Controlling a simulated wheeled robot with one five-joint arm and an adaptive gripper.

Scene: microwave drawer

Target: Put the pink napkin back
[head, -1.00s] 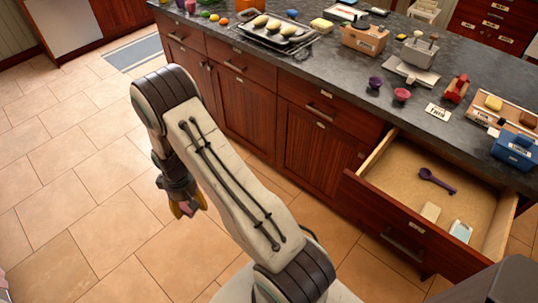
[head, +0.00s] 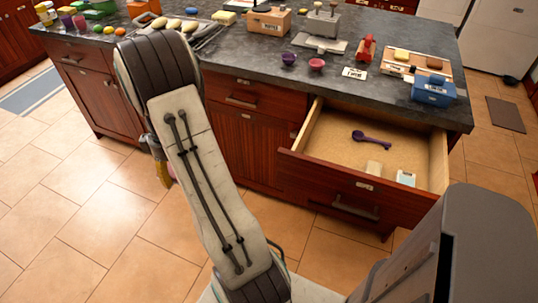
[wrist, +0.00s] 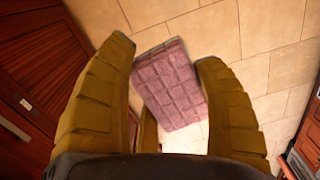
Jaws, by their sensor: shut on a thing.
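The pink napkin (wrist: 172,84), a folded, quilted-looking block, sits between the two yellow fingers in the wrist view. My gripper (wrist: 168,95) is shut on it and holds it above the tiled floor. In the head view, my gripper (head: 160,165) is mostly hidden behind my arm, low in front of the cabinets and left of the open drawer (head: 325,183). The drawer holds a purple spoon (head: 374,140), a beige block (head: 374,167) and a pale blue-white packet (head: 406,178).
The dark counter (head: 250,62) bears a tray of bread-like pieces (head: 190,25), a purple cup (head: 289,59), a pink cup (head: 316,64), a red object (head: 366,48) and a blue box (head: 434,91). The open drawer juts out over the floor. Tiled floor (head: 100,220) at left is clear.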

